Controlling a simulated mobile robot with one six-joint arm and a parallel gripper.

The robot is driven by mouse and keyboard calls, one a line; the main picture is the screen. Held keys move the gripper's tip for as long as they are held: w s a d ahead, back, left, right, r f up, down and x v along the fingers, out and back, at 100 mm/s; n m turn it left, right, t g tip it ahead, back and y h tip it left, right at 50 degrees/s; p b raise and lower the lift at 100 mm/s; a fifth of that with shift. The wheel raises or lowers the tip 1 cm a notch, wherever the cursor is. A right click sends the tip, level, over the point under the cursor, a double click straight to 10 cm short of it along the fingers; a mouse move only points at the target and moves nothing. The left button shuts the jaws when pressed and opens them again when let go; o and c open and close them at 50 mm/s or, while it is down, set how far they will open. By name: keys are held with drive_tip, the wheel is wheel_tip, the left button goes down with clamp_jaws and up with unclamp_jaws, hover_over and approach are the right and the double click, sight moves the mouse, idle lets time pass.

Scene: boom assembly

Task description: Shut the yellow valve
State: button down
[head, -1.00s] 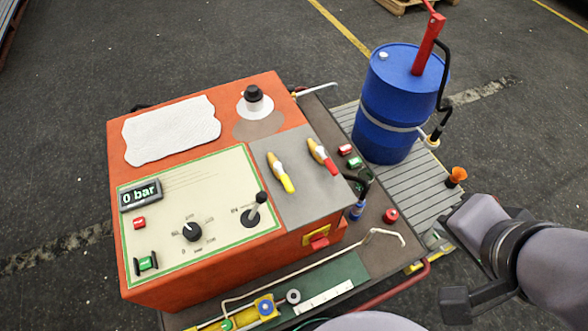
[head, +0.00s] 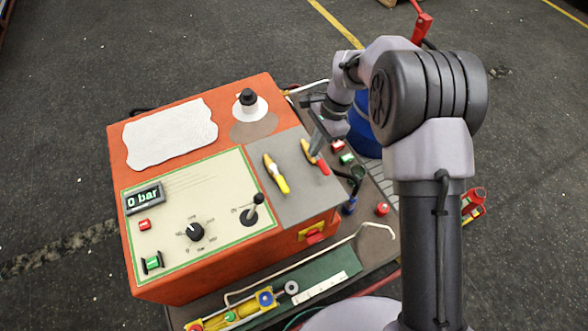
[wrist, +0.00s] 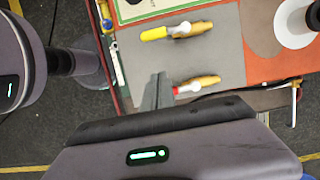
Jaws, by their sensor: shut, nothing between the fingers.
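The yellow valve (head: 276,173) has a brass body and a yellow handle. It sits on the grey panel on top of the orange machine, with handle and body roughly in line. It also shows near the top of the wrist view (wrist: 155,34). The red valve (head: 322,166) lies parallel to it on the right, and in the wrist view its brass body (wrist: 205,81) is closer to my fingers. My gripper (head: 315,148) is shut and empty beside the red valve.
A black-knobbed white fitting (head: 248,103) stands behind the valves. A black lever (head: 255,208) and dial (head: 195,231) are on the cream panel, whose display (head: 144,198) reads 0 bar. The blue drum (head: 367,137) is partly hidden behind my arm.

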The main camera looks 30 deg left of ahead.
sight(279, 178)
drive_tip(key=shift+f, duration=0.1)
drive_tip(key=b+x, duration=0.3)
drive_tip(key=x, duration=0.6)
drive_tip(key=shift+s+a+f, duration=0.1)
drive_tip(key=shift+f, duration=0.25)
drive_tip(key=s+a, duration=0.1)
drive_tip(key=s+a+f+b, duration=0.1)
drive_tip(key=shift+s, duration=0.35)
drive_tip(key=shift+s+a, duration=0.25)
drive_tip(key=shift+a, duration=0.05)
drive_tip(key=shift+s, duration=0.1)
